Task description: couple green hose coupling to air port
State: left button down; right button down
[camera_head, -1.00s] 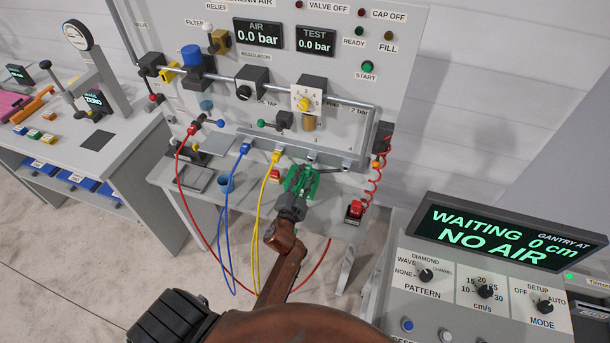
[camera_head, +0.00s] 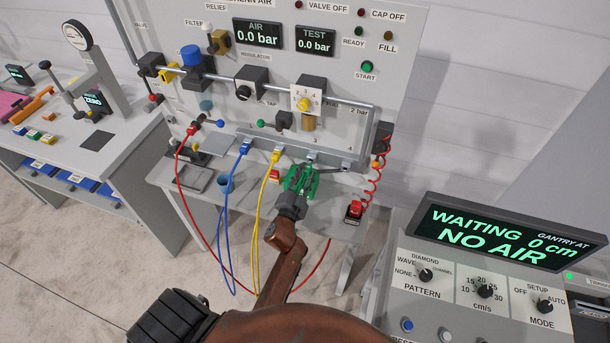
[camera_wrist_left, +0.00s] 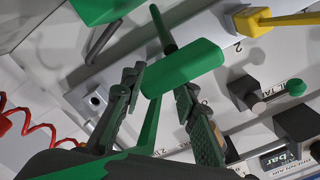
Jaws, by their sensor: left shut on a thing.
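The green hose coupling (camera_wrist_left: 185,68) lies between the fingertips of my left gripper (camera_head: 301,177). In the left wrist view the gripper (camera_wrist_left: 157,90) is shut on it, one finger on each side. In the head view the gripper and green parts are just in front of the grey manifold bar (camera_head: 330,158). A metal port (camera_wrist_left: 95,99) on the bar shows in the left wrist view, left of the coupling and apart from it. In the head view the fingers partly hide the coupling. My right gripper is not in view.
A blue coupling (camera_head: 246,147) and a yellow coupling (camera_head: 276,156) sit on the bar to the left, their hoses hanging down. A red coiled hose (camera_head: 372,185) hangs close on the right. The display reads no air.

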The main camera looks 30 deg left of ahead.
aim_at(305, 174)
pick_arm(q)
jog(key=shift+x, duration=0.85)
jog(key=shift+w, duration=0.15)
jog(key=c, duration=1.4)
grip_release()
jog(key=shift+c, duration=0.2)
jog(key=v, duration=0.7)
jog(key=shift+s, duration=0.25)
jog(key=shift+f, duration=0.1)
